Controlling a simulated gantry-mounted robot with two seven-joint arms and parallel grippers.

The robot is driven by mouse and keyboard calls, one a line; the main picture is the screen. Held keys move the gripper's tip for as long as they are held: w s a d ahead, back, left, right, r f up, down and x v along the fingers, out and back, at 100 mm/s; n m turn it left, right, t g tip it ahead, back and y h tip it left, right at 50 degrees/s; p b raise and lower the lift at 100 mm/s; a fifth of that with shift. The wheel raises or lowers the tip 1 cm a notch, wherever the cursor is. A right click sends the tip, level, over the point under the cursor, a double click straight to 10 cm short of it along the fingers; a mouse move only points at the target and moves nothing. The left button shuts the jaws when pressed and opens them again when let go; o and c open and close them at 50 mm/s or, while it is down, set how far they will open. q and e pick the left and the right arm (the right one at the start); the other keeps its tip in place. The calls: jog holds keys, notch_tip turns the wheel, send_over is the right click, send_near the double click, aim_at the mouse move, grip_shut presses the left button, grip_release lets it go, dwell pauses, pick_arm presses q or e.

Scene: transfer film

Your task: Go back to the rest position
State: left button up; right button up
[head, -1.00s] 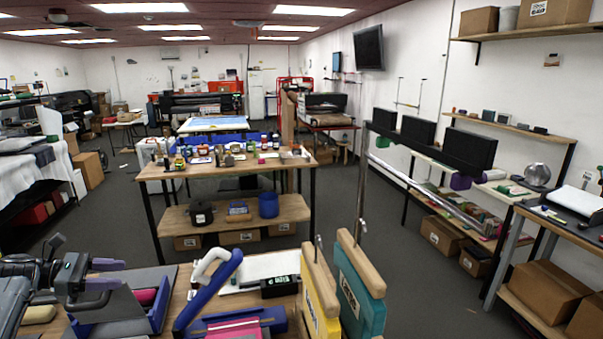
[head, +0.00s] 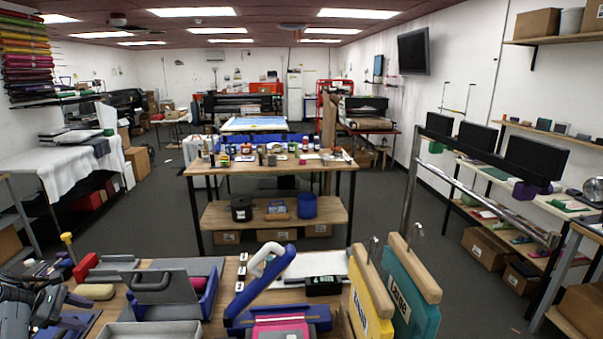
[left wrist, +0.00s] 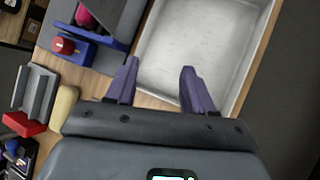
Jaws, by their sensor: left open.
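My left gripper (head: 76,311) is at the lower left corner of the head view, low beside the front workbench. In the left wrist view its two purple fingers (left wrist: 158,82) stand apart with nothing between them. They point toward a pale grey tray (left wrist: 228,55), which lies on the wooden bench top. The tray also shows at the bottom edge of the head view (head: 150,331). My right gripper is not in view.
Yellow (head: 368,310) and teal (head: 408,305) boards stand at right. A second table (head: 275,175) is behind, with open floor between.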

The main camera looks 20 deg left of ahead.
pick_arm(q)
jog(key=s+a+f+m+g+y, duration=0.2)
jog(key=s+a+m+g+y, duration=0.3)
jog(key=s, duration=0.4)
jog(key=s+d+f+m+t+y, duration=0.1)
jog(key=d+f+m+y, duration=0.15)
jog(key=d+m, duration=0.5)
jog(key=s+d+f+m+y, duration=0.2)
jog(key=d+f+m, duration=0.2)
jog(key=d, duration=0.7)
jog(key=s+d+f+m+t+y, duration=0.1)
jog(key=d+f+m+y, duration=0.15)
jog(key=d+m, duration=0.5)
jog(key=s+d+f+m+h, duration=0.1)
jog(key=s+d+f+h, duration=0.2)
jog(key=d, duration=0.6)
jog(key=s+d+h, duration=0.2)
jog(key=s+d, duration=0.3)
jog(key=d, duration=0.5)
jog(key=s+d+f+m+h, duration=0.1)
jog(key=s+d+f+h, duration=0.2)
jog(key=d, duration=0.6)
notch_tip(320, 180, up, 24)
jog(key=s+p, duration=0.1)
jog(key=p, duration=2.2)
jog(key=shift+d+r, duration=0.15)
jog(key=shift+r, duration=0.1)
